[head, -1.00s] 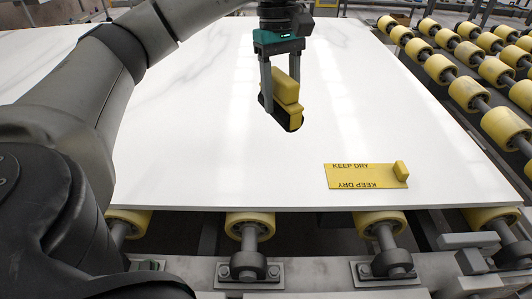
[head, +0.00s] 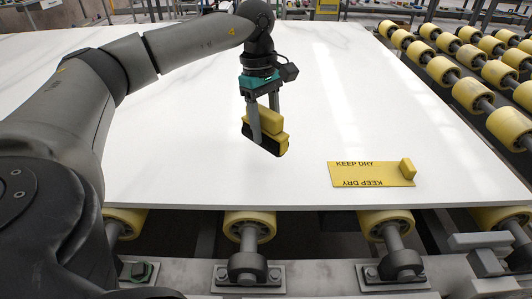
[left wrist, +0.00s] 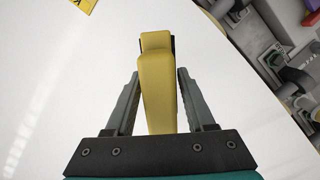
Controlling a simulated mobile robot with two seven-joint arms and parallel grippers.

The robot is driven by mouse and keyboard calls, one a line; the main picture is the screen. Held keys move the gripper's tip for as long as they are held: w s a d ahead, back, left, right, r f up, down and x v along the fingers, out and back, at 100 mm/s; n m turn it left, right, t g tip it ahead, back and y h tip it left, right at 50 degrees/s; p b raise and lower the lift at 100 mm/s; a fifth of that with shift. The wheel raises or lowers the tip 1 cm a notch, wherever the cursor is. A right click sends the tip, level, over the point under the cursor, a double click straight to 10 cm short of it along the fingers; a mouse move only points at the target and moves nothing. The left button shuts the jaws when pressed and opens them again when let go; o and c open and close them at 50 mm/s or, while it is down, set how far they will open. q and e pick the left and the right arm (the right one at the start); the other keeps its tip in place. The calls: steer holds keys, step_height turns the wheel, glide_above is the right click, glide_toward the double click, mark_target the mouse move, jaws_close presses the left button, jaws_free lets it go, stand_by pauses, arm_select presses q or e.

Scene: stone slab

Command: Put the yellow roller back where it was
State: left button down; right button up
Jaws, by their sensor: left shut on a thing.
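My left gripper (head: 264,112) is shut on a yellow blocky tool with a dark underside, which I take to be the yellow roller (head: 271,123). It hangs below the fingers, tilted in the head view, over the middle of the white slab (head: 190,150). Whether its dark underside touches the slab I cannot tell. In the left wrist view the yellow roller (left wrist: 158,95) sits between both fingers of the left gripper (left wrist: 157,80), above the white surface. My right gripper is not in view.
Yellow conveyor rollers (head: 472,95) run along the right; others show under the front edge. The slab around the card is clear.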

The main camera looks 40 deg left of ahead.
mark_target(266, 149)
arm_select(q)
steer(key=shift+f+b, duration=0.85)
steer(key=shift+f, duration=2.3)
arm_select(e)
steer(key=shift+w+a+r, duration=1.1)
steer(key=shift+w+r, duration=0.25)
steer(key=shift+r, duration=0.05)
arm_select(q)
steer(key=shift+f, duration=0.15)
steer(key=shift+c, duration=1.3)
jaws_free()
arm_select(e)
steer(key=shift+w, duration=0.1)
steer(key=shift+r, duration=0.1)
